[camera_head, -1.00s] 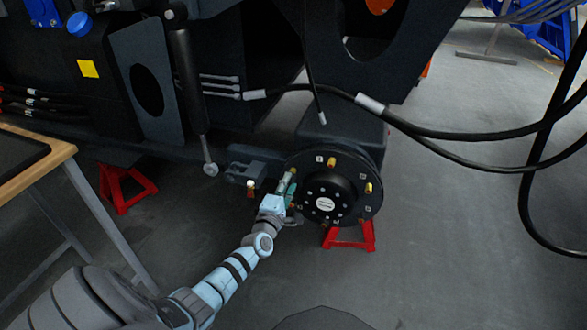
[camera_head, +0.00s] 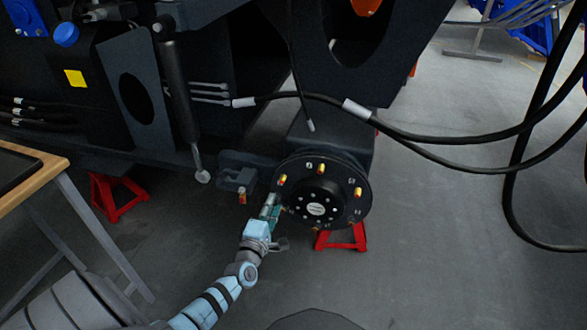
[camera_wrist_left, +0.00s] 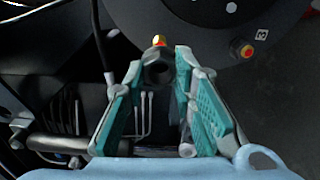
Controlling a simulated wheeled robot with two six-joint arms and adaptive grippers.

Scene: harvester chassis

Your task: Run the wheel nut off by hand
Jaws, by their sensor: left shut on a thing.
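The black wheel hub (camera_head: 335,215) has several studs with yellow and red ends around its rim. My left gripper (camera_head: 268,206) is just left of the hub's lower left rim. In the left wrist view its teal-padded fingers (camera_wrist_left: 158,74) are closed at the tips around a dark, round, hollow piece, which looks like the wheel nut (camera_wrist_left: 158,66). A yellow-and-red stud end (camera_wrist_left: 159,40) shows just beyond it; I cannot tell if they touch. Another stud (camera_wrist_left: 246,51) sits by a label 3. My right gripper is not in view.
Red stands (camera_head: 343,238) support the chassis. Black hoses (camera_head: 440,135) hang across the right side. A bracket (camera_head: 238,172) juts out left of the hub. A wood-edged table (camera_head: 40,172) stands at the left. The floor right of the hub is clear.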

